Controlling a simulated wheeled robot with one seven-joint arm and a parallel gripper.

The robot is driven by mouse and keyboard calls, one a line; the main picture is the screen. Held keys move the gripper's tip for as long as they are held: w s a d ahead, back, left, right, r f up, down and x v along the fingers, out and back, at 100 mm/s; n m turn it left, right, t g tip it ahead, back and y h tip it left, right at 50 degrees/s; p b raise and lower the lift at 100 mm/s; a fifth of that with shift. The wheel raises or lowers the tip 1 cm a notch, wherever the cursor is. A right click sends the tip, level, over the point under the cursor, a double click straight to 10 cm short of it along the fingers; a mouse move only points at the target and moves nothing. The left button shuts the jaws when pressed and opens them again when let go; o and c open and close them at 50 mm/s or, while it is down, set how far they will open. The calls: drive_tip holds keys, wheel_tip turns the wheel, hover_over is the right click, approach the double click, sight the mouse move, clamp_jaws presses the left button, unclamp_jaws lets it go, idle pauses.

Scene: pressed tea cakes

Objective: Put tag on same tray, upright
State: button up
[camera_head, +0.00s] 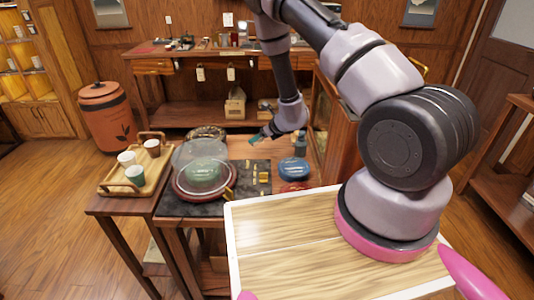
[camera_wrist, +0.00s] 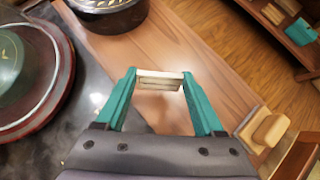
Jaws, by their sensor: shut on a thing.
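My gripper (camera_wrist: 160,76) has teal fingers and is shut on a small pale tag (camera_wrist: 160,82), held crosswise between the fingertips in the wrist view. In the head view my gripper (camera_head: 257,138) hangs over the back of the table; the tag cannot be made out there. A round dark-red tray (camera_head: 190,194) with a green cake (camera_head: 206,172) under a clear dome (camera_head: 190,152) stands on a dark slate mat (camera_head: 187,209). The tray's edge (camera_wrist: 55,100) also shows at the left of the wrist view, apart from the gripper. Whether the tag is upright is unclear.
A blue round piece (camera_head: 293,168) and a red one (camera_head: 293,187) lie right of the mat. Several small yellowish pieces (camera_head: 264,177) lie on the mat. A dark round container (camera_wrist: 112,14) stands beyond the fingers. Bare wood (camera_wrist: 200,45) lies ahead. A cup tray (camera_head: 112,187) stands left.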

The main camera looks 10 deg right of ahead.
drive_tip(key=shift+f, duration=2.65)
drive_tip(key=o, duration=1.4)
drive_tip(key=shift+f, duration=0.1)
